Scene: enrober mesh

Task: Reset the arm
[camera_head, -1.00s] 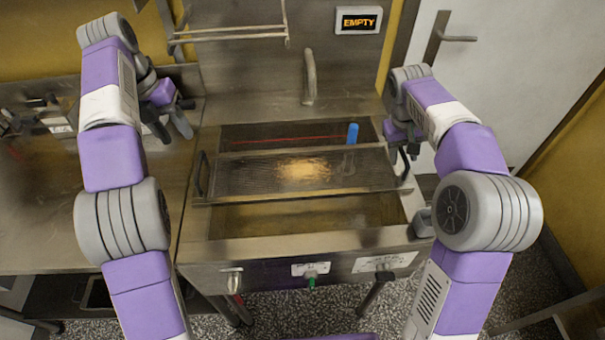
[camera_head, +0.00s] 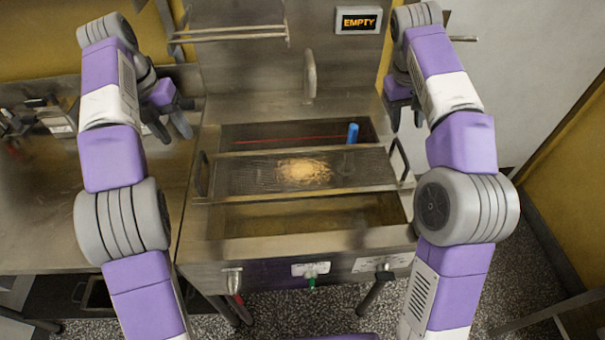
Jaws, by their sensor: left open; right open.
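My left gripper (camera_head: 170,124) is open and empty over the steel counter, left of the enrober. My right gripper (camera_head: 406,117) is open, above and behind the right end of the enrober; no object shows in its fingers. The mesh tray (camera_head: 240,178) lies across the enrober's steel basin (camera_head: 300,243), with a black handle at each end. A tan crumbly heap (camera_head: 304,172) sits on the middle of the mesh. The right gripper is apart from the mesh's right handle (camera_head: 400,158).
A blue-handled tool (camera_head: 352,134) stands at the mesh's back right. A steel faucet (camera_head: 310,77) rises behind the basin. A wall sign (camera_head: 358,21) reads EMPTY. A steel counter (camera_head: 60,215) lies at left, a white door (camera_head: 500,80) at right.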

